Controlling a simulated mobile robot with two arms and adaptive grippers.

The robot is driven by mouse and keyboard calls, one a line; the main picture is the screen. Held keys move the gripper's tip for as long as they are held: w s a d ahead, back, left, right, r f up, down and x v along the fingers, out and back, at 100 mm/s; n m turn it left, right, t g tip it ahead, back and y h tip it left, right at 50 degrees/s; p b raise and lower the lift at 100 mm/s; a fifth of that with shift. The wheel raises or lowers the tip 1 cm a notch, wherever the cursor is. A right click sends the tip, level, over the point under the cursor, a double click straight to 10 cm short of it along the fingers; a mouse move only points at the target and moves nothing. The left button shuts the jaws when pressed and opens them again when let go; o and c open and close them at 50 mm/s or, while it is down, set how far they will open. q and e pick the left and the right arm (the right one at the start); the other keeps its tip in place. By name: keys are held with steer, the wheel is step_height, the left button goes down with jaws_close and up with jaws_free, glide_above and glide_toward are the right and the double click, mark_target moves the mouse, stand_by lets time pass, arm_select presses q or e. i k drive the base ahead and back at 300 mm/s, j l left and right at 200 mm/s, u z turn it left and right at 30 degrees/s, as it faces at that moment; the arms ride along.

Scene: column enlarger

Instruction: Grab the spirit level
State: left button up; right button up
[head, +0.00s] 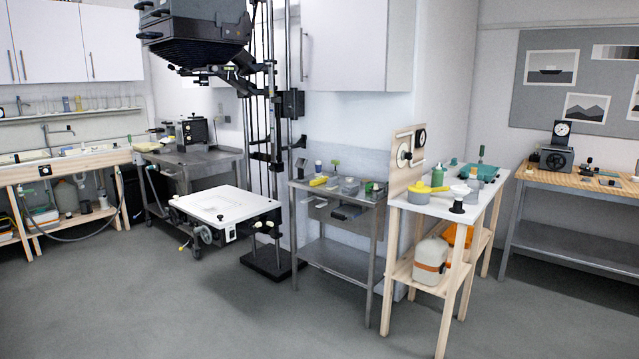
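I cannot pick out the spirit level with certainty at this distance. A small yellow block (319,181) lies at the left end of the steel cart's top, too small to tell whether it is the level. The column enlarger has a dark head (195,35) high on its column and a white baseboard (225,204) low down. Neither of my grippers is in view.
The steel cart (338,250) stands right of the enlarger. A wooden stand (462,215) with pans and bottles adjoins it. A workbench (575,179) is at far right, a wooden sink bench (65,157) at far left. The grey floor (190,310) in front is clear.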

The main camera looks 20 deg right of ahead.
mark_target(321, 180)
steer(key=i, duration=3)
steer(key=i+z, duration=0.15)
steer(key=i, duration=0.4)
steer(key=i+j+z, duration=0.2)
steer(key=i, duration=0.35)
steer(key=i+j+z, duration=0.15)
steer(key=i, duration=0.45)
